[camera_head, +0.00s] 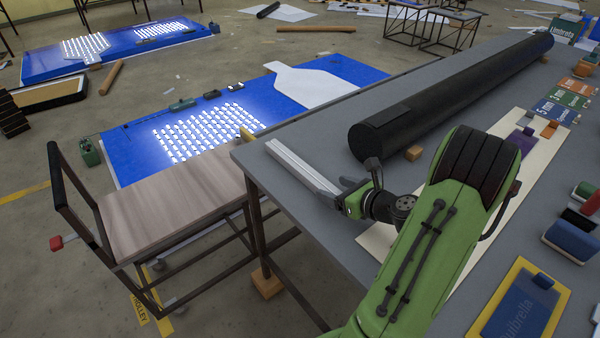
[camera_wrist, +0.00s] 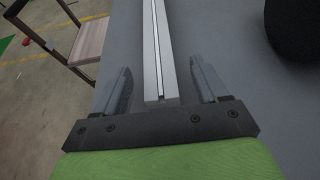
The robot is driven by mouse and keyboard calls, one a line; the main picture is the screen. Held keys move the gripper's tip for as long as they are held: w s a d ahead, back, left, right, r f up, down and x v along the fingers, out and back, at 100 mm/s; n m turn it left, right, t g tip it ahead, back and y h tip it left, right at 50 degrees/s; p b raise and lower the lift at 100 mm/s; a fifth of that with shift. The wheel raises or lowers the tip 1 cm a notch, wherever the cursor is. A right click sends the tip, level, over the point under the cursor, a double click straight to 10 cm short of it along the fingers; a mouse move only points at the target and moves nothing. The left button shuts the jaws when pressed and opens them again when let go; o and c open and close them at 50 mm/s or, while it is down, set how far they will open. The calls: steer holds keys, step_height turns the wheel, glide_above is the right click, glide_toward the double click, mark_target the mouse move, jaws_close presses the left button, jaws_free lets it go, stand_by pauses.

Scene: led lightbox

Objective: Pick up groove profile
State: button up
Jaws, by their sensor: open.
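The groove profile (camera_head: 300,166) is a long, thin, light grey bar with a slot along its length. It lies on the grey table (camera_head: 330,145) near the left edge. My gripper (camera_head: 360,190) is at the near end of the profile. In the wrist view the profile (camera_wrist: 158,50) runs away from me, and its near end sits between the two open fingers of my gripper (camera_wrist: 161,88). A gap shows on each side, so neither finger touches it there. How high the fingers are above the table top is hard to tell.
A thick black cylinder (camera_head: 450,95) lies along the table right of the profile, propped by a small wooden block (camera_head: 414,153). A trolley (camera_head: 170,215) stands left of the table. A yellow-edged blue board (camera_head: 520,305) and several small pads lie at the right.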

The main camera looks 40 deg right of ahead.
steer(key=b+x, duration=0.1)
steer(key=x, duration=0.4)
steer(key=shift+a+f, duration=0.1)
steer(key=shift+a, duration=0.05)
steer(key=c, duration=1.3)
step_height(320, 180, up, 10)
steer(key=p, duration=0.4)
step_height(320, 180, up, 6)
steer(key=p, duration=0.6)
glide_above(324, 185)
steer(key=shift+w+f, duration=0.2)
steer(key=shift+f, duration=0.15)
